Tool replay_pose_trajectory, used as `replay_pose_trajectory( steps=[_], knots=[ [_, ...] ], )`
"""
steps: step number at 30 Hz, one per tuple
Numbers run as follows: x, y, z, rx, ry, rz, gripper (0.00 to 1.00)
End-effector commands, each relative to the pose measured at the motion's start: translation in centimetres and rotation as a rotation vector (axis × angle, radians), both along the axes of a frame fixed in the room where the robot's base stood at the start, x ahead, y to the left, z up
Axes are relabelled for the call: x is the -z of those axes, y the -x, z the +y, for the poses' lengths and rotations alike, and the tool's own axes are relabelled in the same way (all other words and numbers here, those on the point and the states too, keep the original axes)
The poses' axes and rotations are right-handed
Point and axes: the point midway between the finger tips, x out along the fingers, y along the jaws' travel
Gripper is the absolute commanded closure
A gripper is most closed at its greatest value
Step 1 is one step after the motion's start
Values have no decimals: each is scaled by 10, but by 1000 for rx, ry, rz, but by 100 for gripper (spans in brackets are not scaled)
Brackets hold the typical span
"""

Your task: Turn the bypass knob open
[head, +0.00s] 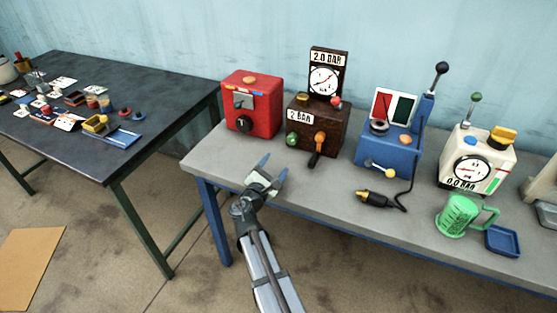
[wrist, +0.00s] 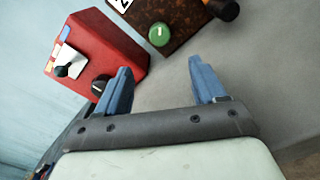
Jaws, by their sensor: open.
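No readable label marks one knob as the bypass. A round green knob (head: 292,140) with a pale mark is on the front of the brown box (head: 329,132), and it shows in the wrist view (wrist: 159,35). A black knob (head: 243,124) is low on the front of the red box (head: 262,98); it also shows in the wrist view (wrist: 100,86), just left of the left finger. An orange-topped lever (head: 318,146) hangs on the brown box's front. My gripper (head: 272,168) is open and empty before the red and brown boxes, apart from both knobs.
A blue box (head: 388,153) with a tall lever, a cream gauge box (head: 477,158), a green mug (head: 458,215) and a blue tray (head: 503,240) stand to the right. A black cable with a plug (head: 377,199) lies on the grey bench (head: 330,190). A cluttered dark table (head: 110,160) is at left.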

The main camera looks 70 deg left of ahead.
Motion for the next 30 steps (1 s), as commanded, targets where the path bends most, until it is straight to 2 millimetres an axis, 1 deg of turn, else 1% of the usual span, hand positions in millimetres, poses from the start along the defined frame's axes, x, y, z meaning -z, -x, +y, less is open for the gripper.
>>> replay_pose_trajectory(
  steps=[3,7,14,17,20,23,27,30],
  knots=[
    [0,5,-5,-1,0,0,31],
    [0,6,-6,0,0,0,31],
    [0,6,-5,0,0,0,31],
    [-2,0,-6,6,-2,-1,31],
    [-14,-9,-6,18,-16,-1,31],
    [-32,-20,-2,30,-39,-1,31],
    [-58,-35,7,48,-73,11,31],
    [-75,-43,16,51,-78,12,31]
  ],
)
